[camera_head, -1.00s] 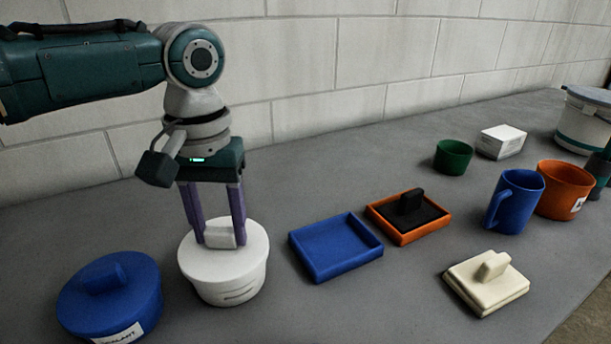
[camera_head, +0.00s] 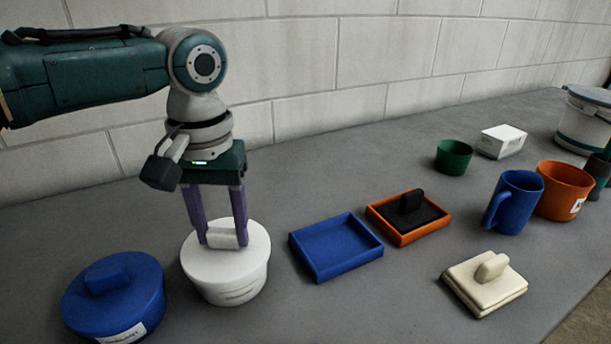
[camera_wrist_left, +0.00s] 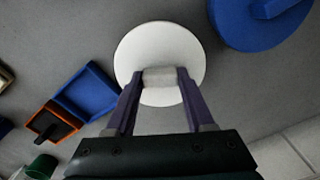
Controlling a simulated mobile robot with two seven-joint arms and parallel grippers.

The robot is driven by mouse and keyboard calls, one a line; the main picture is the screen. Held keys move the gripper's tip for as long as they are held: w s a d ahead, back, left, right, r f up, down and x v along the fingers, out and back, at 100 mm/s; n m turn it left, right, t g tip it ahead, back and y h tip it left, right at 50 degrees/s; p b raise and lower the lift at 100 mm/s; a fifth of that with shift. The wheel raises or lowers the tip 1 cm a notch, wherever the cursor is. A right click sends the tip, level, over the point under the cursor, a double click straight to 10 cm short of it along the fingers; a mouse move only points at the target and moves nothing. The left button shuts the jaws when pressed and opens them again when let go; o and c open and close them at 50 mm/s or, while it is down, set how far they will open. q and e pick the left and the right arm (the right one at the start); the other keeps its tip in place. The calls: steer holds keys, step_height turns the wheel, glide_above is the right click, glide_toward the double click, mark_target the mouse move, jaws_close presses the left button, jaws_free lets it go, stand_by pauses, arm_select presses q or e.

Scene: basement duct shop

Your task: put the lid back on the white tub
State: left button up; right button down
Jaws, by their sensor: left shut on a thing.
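The white tub (camera_head: 228,289) stands on the grey bench in the head view, to the right of a blue lidded tub. A white round lid (camera_head: 253,238) covers its top and looks level; I cannot make out a gap between them. My left gripper (camera_head: 226,238) points down from above, shut on the light grey block-shaped handle of the lid. In the left wrist view the white lid (camera_wrist_left: 150,48) hides the tub, and the left gripper (camera_wrist_left: 160,78) holds the handle between its purple fingers. My right gripper does not show.
The blue tub (camera_head: 140,300) stands close on the left. To the right are a blue tray (camera_head: 335,250), an orange tray (camera_head: 428,233) with a black handled piece, a cream handled lid (camera_head: 475,287), a blue mug (camera_head: 518,205) and an orange pot (camera_head: 566,192). The front middle is clear.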

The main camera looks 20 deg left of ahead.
arm_select(q)
steer(key=o, duration=1.6)
step_height(320, 180, up, 7)
steer(key=p, duration=0.8)
steer(key=shift+c, duration=0.3)
jaws_close()
steer(key=shift+f, duration=0.15)
stand_by(0.8)
